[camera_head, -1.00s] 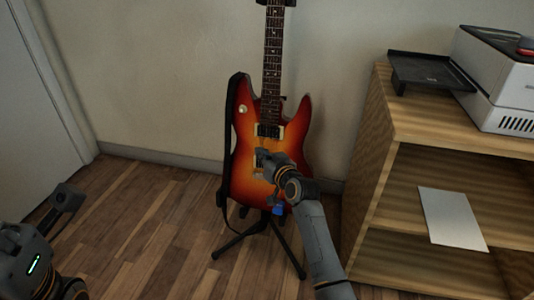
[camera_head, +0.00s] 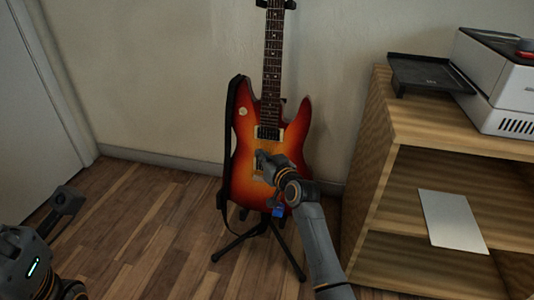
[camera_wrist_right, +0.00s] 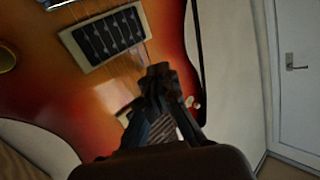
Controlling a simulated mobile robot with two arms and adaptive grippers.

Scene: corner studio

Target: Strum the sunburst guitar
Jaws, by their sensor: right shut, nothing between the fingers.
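The sunburst guitar (camera_head: 249,180) stands upright on a black stand (camera_head: 240,240) against the wall, with a black strap hanging at its left edge. My right gripper (camera_head: 260,156) is in front of the lower body, over the strings area below the pickup, and hides part of the bridge. In the right wrist view the right gripper (camera_wrist_right: 160,75) is shut and empty, close to the guitar face (camera_wrist_right: 45,70), just below a pickup (camera_wrist_right: 108,35). I cannot tell whether the fingertips touch the strings. My left gripper (camera_head: 68,200) shows only partly at the lower left, away from the guitar.
A wooden shelf unit (camera_head: 410,120) stands to the right, with a black tray (camera_head: 430,72) and a white printer (camera_head: 500,80) on top. A white sheet (camera_head: 452,220) lies on a shelf. A door (camera_head: 40,90) is at the left. The wooden floor between is clear.

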